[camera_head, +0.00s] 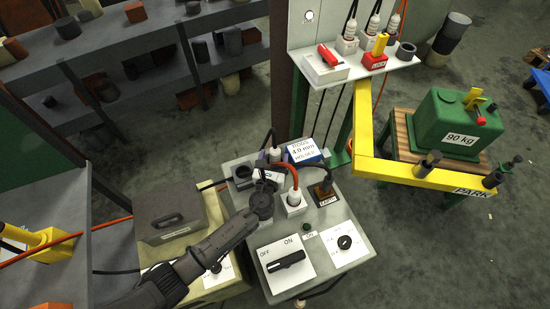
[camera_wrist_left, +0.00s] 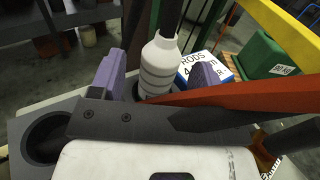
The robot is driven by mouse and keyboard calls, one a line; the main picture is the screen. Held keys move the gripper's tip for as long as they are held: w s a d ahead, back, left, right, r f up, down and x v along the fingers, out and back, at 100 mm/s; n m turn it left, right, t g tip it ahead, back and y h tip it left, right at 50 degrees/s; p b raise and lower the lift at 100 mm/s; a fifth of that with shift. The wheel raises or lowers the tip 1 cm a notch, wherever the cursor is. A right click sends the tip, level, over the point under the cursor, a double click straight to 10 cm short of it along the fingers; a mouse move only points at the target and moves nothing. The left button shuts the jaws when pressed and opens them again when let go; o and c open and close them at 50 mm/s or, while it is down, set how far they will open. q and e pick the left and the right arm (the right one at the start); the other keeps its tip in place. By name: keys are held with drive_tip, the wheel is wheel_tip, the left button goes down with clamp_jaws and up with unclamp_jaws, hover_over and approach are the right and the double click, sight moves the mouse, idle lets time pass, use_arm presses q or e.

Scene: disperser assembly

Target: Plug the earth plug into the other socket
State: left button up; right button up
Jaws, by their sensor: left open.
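My left gripper (camera_head: 268,157) is over the back of the grey control panel (camera_head: 336,232). In the left wrist view its two purple fingertips (camera_wrist_left: 158,74) are apart, on either side of a white ribbed plug (camera_wrist_left: 160,64) with a dark cable. I cannot tell whether they touch it. That plug (camera_head: 276,155) shows in the head view behind my wrist. Another white plug (camera_head: 293,203), with an orange cable, stands in a white socket on the panel. A brown socket (camera_head: 324,190) with a label is to its right. Which plug is the earth plug is unclear. My right gripper is not in view.
A dark ring holder (camera_head: 242,174) stands left of the plug. A blue and white rods box (camera_head: 304,153) is behind. The orange cable (camera_wrist_left: 240,94) crosses close to the wrist camera. An OFF/ON switch (camera_head: 285,262) is at the front. The yellow bar (camera_head: 400,172) is to the right.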

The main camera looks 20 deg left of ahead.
use_arm(q)
drive_tip(key=shift+w+a, duration=0.2)
drive_tip(key=shift+w, duration=0.95)
drive_tip(key=c, duration=1.1)
drive_tip(key=shift+c, duration=0.2)
drive_tip(key=shift+r, duration=0.15)
